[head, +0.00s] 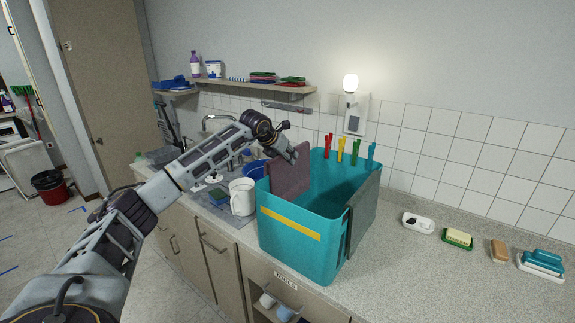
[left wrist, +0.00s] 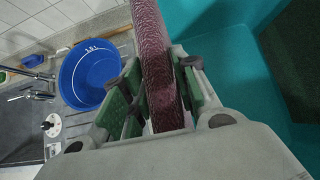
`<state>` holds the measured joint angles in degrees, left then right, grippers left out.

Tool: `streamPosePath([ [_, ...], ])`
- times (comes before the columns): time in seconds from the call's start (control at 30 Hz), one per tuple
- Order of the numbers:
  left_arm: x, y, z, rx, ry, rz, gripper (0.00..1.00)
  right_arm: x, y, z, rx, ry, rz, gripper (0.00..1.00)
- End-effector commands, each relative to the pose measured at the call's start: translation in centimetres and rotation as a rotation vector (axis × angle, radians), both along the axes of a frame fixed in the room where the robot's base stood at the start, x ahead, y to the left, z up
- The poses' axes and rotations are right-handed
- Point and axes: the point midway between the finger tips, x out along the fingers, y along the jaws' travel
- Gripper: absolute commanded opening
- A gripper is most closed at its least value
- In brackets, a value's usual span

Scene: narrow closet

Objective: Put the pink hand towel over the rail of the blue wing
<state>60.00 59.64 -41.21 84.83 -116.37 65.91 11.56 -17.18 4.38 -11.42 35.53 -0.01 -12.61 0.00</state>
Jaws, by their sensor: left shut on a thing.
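The pink hand towel (head: 290,176) hangs at the left side of a teal tub (head: 288,247) on the counter. My left gripper (head: 292,153) is shut on the towel's upper part. In the left wrist view, the towel (left wrist: 158,60) is pinched between the gripper fingers (left wrist: 160,100), with the teal tub wall (left wrist: 235,75) to its right. Whether the towel touches the tub rim, I cannot tell. A dark grey-green cloth (head: 365,215) hangs on the tub's right side. I cannot make out a blue wing or its rail. My right gripper is out of view.
Clothes pegs (head: 341,150) stand along the tub's back rim. A white mug (head: 242,197) and blue bowl (left wrist: 88,72) are to its left, near the sink. Soap dishes (head: 457,238) and a brush (head: 541,262) lie to the right. The front right counter is clear.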

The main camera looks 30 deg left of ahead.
Motion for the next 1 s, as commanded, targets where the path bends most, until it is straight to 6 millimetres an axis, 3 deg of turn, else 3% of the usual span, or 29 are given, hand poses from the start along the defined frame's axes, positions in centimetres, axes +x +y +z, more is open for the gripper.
streamPosePath([
  [0.4,0.1,-0.1,7.2,-0.002,-0.008,-0.001,0.0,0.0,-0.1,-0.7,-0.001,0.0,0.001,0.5],
  [1.0,0.0,-0.1,16.4,-0.001,-0.007,-0.001,0.0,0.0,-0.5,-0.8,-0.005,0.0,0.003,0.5],
])
